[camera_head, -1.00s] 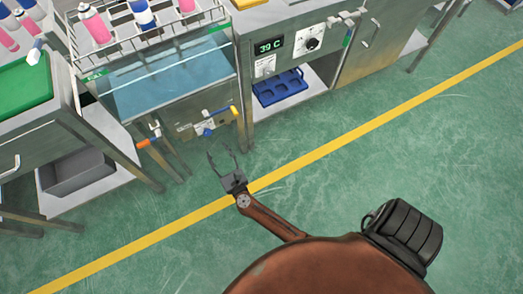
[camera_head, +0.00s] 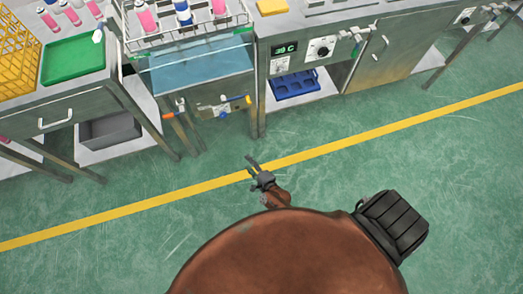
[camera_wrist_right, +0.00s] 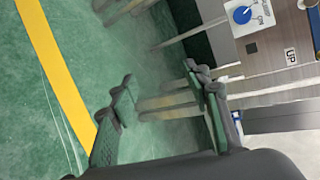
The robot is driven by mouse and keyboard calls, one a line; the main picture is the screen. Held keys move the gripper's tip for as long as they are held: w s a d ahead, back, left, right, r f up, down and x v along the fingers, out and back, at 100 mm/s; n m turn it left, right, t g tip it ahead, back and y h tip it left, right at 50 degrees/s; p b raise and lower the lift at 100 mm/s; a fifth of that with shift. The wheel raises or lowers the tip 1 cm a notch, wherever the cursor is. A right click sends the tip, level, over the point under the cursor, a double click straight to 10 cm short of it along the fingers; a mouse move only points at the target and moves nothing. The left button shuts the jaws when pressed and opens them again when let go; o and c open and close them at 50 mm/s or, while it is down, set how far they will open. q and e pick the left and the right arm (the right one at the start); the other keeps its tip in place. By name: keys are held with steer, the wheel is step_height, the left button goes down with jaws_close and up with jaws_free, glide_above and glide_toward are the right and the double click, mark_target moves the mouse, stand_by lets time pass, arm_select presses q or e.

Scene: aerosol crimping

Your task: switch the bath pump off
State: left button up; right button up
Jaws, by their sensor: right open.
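The water bath (camera_head: 195,78) stands at the upper middle of the head view, its clear blue tank below a rack of cans. On its lower front is a small panel with a blue knob (camera_head: 222,113), between a yellow-tipped and an orange-tipped handle. In the right wrist view a blue knob (camera_wrist_right: 242,14) sits on a white plate at top right, beside an "UP" label. I cannot tell how it is set. My right gripper (camera_head: 252,164) is open and empty over the floor, apart from the bath; its fingers (camera_wrist_right: 160,88) also show in the wrist view. My left gripper is out of view.
A cabinet with a 39 C display (camera_head: 285,49) and a black dial stands right of the bath, with a blue tray (camera_head: 295,86) below. A bench with a green tray (camera_head: 72,61) stands left. Table legs flank the bath. The green floor in front is clear.

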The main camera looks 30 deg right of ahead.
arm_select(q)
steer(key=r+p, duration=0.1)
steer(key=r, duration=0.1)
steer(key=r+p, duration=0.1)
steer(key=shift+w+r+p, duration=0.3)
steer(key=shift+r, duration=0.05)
arm_select(e)
steer(key=s+d+f+n+g, duration=0.1)
steer(key=s+f+n+g, duration=0.1)
steer(key=s, duration=0.4)
steer(key=shift+s+f+n+y, duration=0.3)
steer(key=shift+f+n, duration=0.2)
steer(key=shift+n, duration=0.6)
